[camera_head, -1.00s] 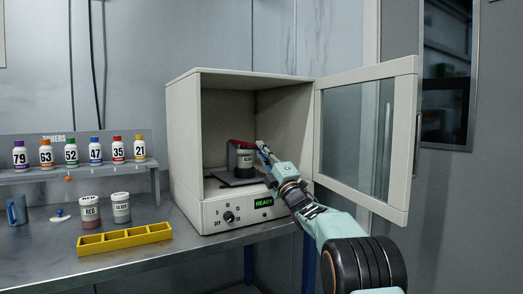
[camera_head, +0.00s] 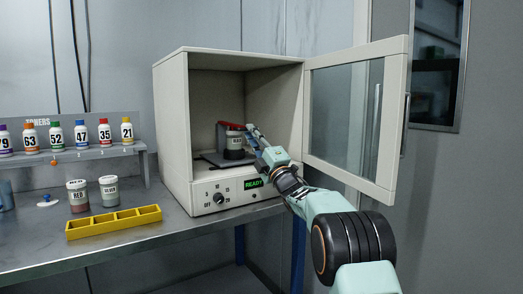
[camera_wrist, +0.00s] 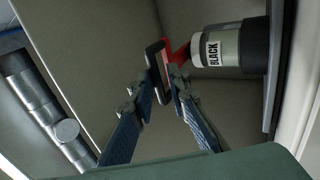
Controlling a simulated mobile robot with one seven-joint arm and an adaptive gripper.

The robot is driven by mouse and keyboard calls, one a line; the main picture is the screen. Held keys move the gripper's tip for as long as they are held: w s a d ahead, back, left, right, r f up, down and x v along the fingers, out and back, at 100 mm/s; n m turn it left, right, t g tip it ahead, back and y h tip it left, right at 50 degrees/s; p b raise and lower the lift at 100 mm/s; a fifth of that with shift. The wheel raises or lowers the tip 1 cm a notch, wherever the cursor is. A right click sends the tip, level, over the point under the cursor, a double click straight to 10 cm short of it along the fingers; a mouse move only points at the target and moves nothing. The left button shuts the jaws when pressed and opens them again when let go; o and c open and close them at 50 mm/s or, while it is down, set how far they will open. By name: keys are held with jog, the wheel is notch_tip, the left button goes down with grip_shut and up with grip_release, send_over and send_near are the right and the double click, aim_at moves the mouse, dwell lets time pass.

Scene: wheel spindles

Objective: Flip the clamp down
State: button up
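My gripper (camera_head: 250,129) reaches into the cabinet from the front right, at the clamp's right end. The contact itself is partly hidden.
The cabinet (camera_head: 172,120) has its glass door (camera_head: 355,115) swung open to the right, beside my arm. A dial and a READY display are on its front. A yellow tray (camera_head: 113,222), two jars (camera_head: 92,195) and a rack of toner bottles (camera_head: 65,150) stand to the left.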

jog(key=v, duration=1)
jog(key=shift+s+d+f, duration=0.15)
jog(key=shift+s+d, duration=0.05)
jog(key=shift+s, duration=0.05)
